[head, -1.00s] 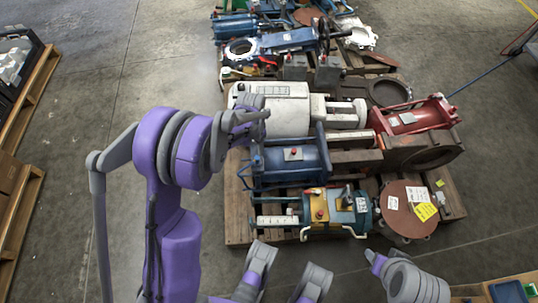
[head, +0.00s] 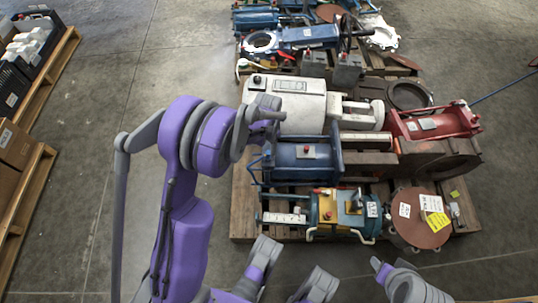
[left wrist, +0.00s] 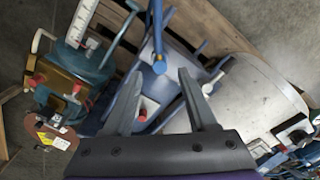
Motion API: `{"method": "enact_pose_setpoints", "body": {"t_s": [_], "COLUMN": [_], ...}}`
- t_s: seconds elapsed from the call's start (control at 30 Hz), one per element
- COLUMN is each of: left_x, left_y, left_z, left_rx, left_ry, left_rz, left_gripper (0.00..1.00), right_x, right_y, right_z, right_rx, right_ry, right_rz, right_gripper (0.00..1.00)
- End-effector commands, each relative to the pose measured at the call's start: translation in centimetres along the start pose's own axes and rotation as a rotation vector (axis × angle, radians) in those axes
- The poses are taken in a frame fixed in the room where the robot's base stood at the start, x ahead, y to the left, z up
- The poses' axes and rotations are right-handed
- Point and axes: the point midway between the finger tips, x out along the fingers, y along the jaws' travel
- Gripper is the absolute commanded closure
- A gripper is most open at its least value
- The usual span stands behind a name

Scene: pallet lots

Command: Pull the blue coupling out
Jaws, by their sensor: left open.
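The blue coupling (head: 300,158) lies across the pallet between a white machine and a yellow-and-teal unit. It is a blue cylinder with end flanges and a small red-topped fitting. My left gripper (head: 268,110) is above the pallet, over the left part of the white machine in the head view, up and left of the coupling. In the left wrist view, its two grey fingers (left wrist: 162,90) are spread, with blue parts of the coupling (left wrist: 157,48) below and between them. Nothing is held. I cannot make out my right gripper's jaws; only arm parts show at the bottom.
The white machine (head: 295,108) adjoins the coupling behind. The yellow-and-teal unit (head: 340,208) is close in front. A red spool (head: 437,122) and a rusty disc (head: 420,218) are to the right. The wooden pallet (head: 243,215) has open concrete floor at its left.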

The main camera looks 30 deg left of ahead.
Motion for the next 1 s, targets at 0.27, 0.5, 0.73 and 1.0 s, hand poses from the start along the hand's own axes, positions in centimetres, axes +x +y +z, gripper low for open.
{"method": "enact_pose_setpoints", "body": {"t_s": [0.27, 0.5, 0.73, 1.0], "left_x": [4.2, 4.9, 4.8, 4.8], "left_y": [0.0, 0.0, 0.0, 0.0], "left_z": [-0.1, 0.0, 0.0, 0.0], "left_rx": [0.0, 0.0, 0.0, 0.0], "left_ry": [0.0, 0.0, 0.0, 0.0], "left_rz": [0.0, 0.0, 0.0, 0.0], "left_gripper": [0.43, 0.43, 0.43, 0.43], "right_x": [3.0, 3.3, 3.3, 3.2], "right_y": [0.0, 0.0, 0.0, 0.0], "right_z": [0.6, 0.7, 0.7, 0.7], "right_rx": [0.0, 0.0, 0.0, 0.0], "right_ry": [-0.004, -0.003, -0.003, -0.004], "right_rz": [0.0, 0.0, 0.0, 0.0], "right_gripper": [0.48, 0.48, 0.48, 0.48]}}
